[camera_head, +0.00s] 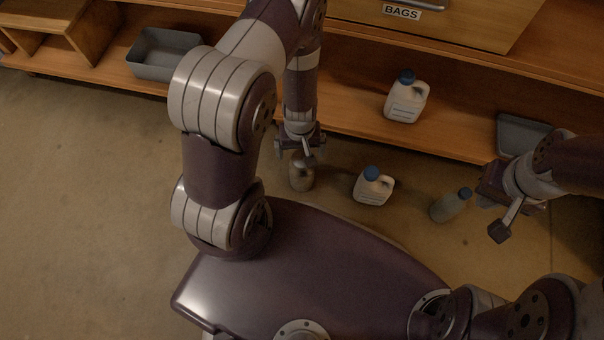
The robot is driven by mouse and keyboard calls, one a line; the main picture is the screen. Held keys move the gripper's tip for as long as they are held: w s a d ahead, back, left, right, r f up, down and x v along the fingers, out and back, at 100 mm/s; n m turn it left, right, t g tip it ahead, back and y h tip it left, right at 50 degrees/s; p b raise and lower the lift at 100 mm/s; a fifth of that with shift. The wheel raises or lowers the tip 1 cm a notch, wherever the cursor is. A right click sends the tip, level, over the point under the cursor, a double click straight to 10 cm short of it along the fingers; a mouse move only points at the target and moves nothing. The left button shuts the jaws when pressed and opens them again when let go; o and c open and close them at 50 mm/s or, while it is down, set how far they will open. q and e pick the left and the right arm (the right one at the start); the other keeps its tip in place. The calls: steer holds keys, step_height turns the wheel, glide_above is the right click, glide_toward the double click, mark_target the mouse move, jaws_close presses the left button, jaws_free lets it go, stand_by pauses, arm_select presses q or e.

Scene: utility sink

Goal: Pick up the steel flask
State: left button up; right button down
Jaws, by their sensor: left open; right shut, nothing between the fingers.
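The steel flask (301,176) stands upright on the floor in front of the low shelf, a small brownish metallic vessel. My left gripper (304,157) is directly above it, pointing down, with its open fingers at the flask's top. The fingers partly hide the neck, and I cannot tell whether they touch it. My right gripper (501,228) is shut and empty at the right, beside a grey-green bottle with a blue cap (451,206).
A white jug with a blue cap (373,188) stands on the floor right of the flask. Another white jug (405,100) stands on the wooden shelf (350,118). Grey bins sit on the shelf at left (163,72) and right (520,149). The floor at left is clear.

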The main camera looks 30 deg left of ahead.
mark_target(302, 163)
arm_select(q)
steer(key=f+b, duration=0.3)
steer(key=f, duration=0.2)
steer(key=f+b, duration=0.4)
steer(key=shift+w+d+f, duration=0.1)
steer(key=shift+w+f, duration=0.1)
steer(key=shift+f, duration=0.2)
steer(key=shift+r, duration=0.25)
steer(key=c, duration=1.8)
steer(key=shift+r+p, duration=0.15)
steer(key=shift+p, duration=0.15)
